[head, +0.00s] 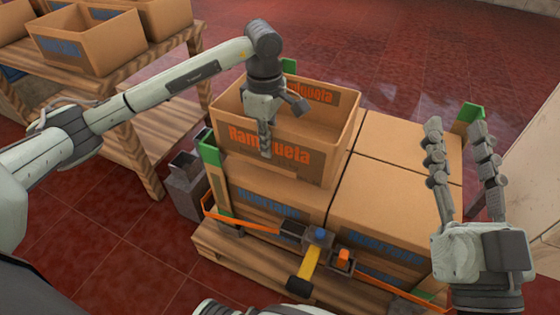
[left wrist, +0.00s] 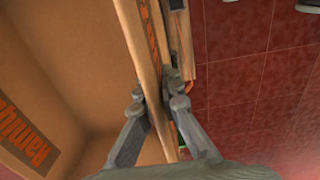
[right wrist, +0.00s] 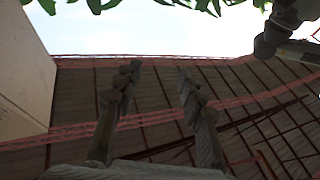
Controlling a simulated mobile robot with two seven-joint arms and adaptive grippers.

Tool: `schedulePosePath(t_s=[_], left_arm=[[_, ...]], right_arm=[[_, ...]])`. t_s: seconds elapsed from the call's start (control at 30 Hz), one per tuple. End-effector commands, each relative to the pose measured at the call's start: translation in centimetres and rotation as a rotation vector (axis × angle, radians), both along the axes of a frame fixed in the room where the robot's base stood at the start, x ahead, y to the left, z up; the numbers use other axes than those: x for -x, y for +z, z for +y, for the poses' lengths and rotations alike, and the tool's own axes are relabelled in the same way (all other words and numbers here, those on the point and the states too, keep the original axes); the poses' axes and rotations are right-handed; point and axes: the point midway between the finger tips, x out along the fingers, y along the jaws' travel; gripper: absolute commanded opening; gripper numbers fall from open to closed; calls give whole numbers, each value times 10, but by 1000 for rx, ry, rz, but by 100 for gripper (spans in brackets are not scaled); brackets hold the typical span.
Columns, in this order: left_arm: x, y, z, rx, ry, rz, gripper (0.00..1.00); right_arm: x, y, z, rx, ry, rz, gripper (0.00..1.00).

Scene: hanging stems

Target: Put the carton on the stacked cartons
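The open, empty brown carton (head: 335,140) with orange lettering is over the left part of the stacked cartons (head: 385,205). Its base looks on or very close to their tops; I cannot tell if it bears fully on them. My left gripper (head: 265,140) is shut on its near wall. In the left wrist view the gripper (left wrist: 165,95) has one finger inside the carton (left wrist: 75,65) and one outside, pinching the wall. My right gripper (head: 460,140) is open and empty, raised at the right of the stack; its spread fingers (right wrist: 158,85) also show in the right wrist view.
The stack stands on a wooden pallet (head: 222,255) with green corner pieces (head: 210,152) and an orange strap with a buckle (head: 318,238). A wooden table (head: 150,75) at left bears more open cartons (head: 85,40). Red tiled floor (head: 420,55) is clear behind.

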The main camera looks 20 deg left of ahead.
Motion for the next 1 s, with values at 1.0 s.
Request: schedulePosePath(t_s=[1.0], left_arm=[[-1, -68, 0, 0, 0, -2, 6]], right_arm=[[6, 19, -7, -47, -13, -142, 40]])
